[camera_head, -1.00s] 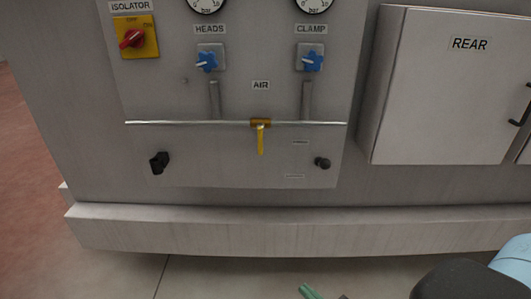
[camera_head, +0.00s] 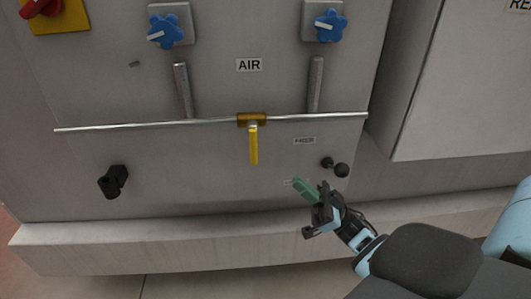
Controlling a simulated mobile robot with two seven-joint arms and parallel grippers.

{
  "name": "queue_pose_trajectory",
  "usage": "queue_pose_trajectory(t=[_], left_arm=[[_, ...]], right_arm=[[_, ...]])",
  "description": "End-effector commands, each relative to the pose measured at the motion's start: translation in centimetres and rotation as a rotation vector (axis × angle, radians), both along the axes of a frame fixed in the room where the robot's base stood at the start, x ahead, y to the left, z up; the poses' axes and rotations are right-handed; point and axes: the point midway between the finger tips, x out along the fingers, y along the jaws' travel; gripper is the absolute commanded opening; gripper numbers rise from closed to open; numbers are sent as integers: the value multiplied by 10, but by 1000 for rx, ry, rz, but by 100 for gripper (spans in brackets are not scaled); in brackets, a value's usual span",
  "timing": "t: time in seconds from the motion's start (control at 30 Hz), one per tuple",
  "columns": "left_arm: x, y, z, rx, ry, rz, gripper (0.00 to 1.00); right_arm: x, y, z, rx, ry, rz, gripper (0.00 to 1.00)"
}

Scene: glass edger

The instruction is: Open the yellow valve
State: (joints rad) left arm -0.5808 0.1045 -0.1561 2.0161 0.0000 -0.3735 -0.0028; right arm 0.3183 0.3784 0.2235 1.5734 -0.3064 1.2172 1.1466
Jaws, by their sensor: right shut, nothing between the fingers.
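The yellow valve (camera_head: 253,143) sits on the horizontal silver pipe (camera_head: 195,123) below the AIR label (camera_head: 249,65). Its brass-coloured body is on the pipe and its yellow lever hangs straight down, across the pipe's line. My right gripper (camera_head: 306,189) comes in from the lower right, with green fingertips pointing up and left. It is shut and empty, below and to the right of the lever's end and apart from it. My left gripper is out of view.
A black knob (camera_head: 113,181) is at lower left. Two blue knobs (camera_head: 170,25) (camera_head: 329,24) are above the pipe. A cabinet (camera_head: 448,90) juts out at right, and a ledge (camera_head: 200,244) runs along the bottom.

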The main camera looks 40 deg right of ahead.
Motion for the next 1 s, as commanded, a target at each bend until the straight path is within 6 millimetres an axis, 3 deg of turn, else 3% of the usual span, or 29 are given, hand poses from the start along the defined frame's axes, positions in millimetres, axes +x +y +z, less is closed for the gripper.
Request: queue_pose_trajectory(t=[0.47, 1.0], left_arm=[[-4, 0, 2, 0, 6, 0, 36], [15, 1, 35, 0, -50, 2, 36]], right_arm=[[2, 2, 5, -1, -7, 6, 0], [40, 43, 64, 1, -11, 5, 0]])
